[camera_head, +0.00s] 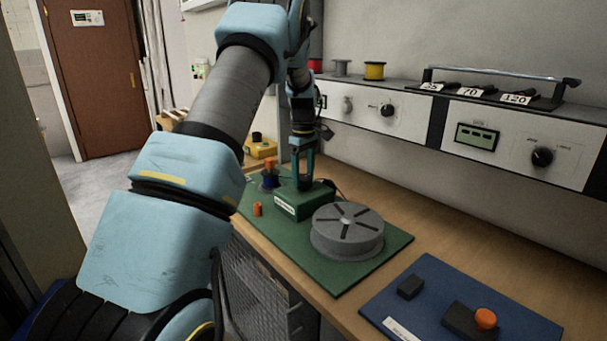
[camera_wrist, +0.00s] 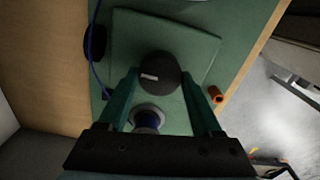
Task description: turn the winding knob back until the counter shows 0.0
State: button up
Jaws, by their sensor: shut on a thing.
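My gripper (camera_head: 304,184) points straight down over a green box (camera_head: 300,206) on the green board (camera_head: 330,279). In the wrist view my gripper (camera_wrist: 160,80) has its two green fingers on either side of a round black knob (camera_wrist: 160,70) with a small white mark, and is shut on it. The knob is hidden behind the fingers in the head view. The box carries a white label plate (camera_head: 285,207) on its front, too small to read. No counter figure is legible in either view.
A grey slotted drum (camera_head: 347,228) stands right of the box. A small orange peg (camera_head: 257,209) and a blue spool (camera_wrist: 147,119) are nearby. A blue board (camera_head: 430,290) with an orange knob (camera_head: 486,318) lies front right. A wall panel (camera_head: 477,136) with a display stands behind.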

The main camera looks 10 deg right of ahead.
aim_at(303, 177)
dwell(0.3)
jog(key=o, duration=1.4)
jog(key=shift+c, duration=0.2)
notch_tip(303, 177, up, 11)
jog(key=b, duration=0.2)
jog(key=s+a+f+m, duration=0.3)
jog(key=s+a, duration=0.3)
jog(key=s, duration=0.3)
jog(key=s+a+f+m+t, duration=0.1)
jog(key=s+a+f+m, duration=0.2)
jog(key=s+a, duration=0.4)
jog(key=s+a+f+m, duration=0.3)
jog(key=s+a, duration=0.3)
jog(key=s, duration=0.7)
jog(key=shift+a+f+t, duration=0.3)
jog(key=shift+f, duration=0.25)
